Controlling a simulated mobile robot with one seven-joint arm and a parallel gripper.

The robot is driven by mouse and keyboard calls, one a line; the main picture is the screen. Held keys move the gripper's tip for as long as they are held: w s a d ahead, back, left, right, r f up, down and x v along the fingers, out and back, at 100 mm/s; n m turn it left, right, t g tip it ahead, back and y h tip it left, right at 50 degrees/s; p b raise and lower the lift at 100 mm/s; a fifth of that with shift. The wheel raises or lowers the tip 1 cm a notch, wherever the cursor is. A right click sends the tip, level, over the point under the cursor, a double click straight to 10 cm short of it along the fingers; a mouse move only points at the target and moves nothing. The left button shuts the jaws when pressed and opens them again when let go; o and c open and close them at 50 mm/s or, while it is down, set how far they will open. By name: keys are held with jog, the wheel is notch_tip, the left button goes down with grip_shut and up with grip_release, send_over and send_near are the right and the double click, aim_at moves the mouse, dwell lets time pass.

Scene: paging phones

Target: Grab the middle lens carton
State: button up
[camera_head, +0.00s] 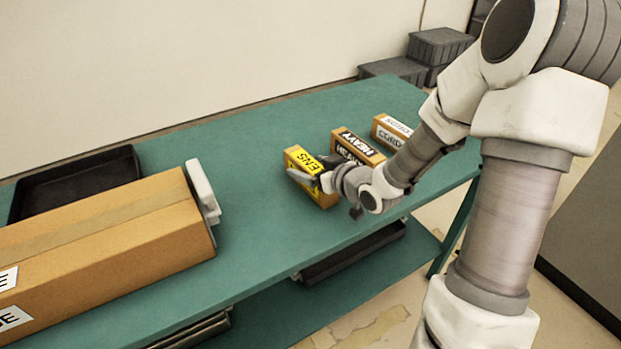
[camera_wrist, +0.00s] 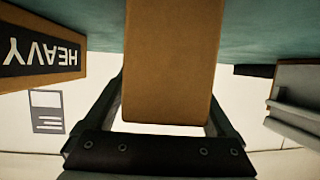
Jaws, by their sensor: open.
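A small brown carton (camera_head: 317,192) with a yellow label reading "ENS" stands on the green table, leftmost of three small cartons. My gripper (camera_head: 318,180) is at this carton and partly covers it. In the wrist view the carton (camera_wrist: 170,50) lies between the fingers of my open gripper (camera_wrist: 168,105), one finger on each side. I cannot tell whether either finger touches it. The carton in the middle of the row has a black "HEAVY" label (camera_head: 354,147); it also shows at the left of the wrist view (camera_wrist: 42,55).
A third carton with a white label (camera_head: 393,130) stands at the right of the row. A long brown box (camera_head: 110,250), a pale device (camera_head: 202,188) and a black tray (camera_head: 75,185) are on the left. The table (camera_head: 250,225) is clear between box and cartons.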

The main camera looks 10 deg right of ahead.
grip_shut()
dwell(0.3)
jog(key=shift+r, duration=0.1)
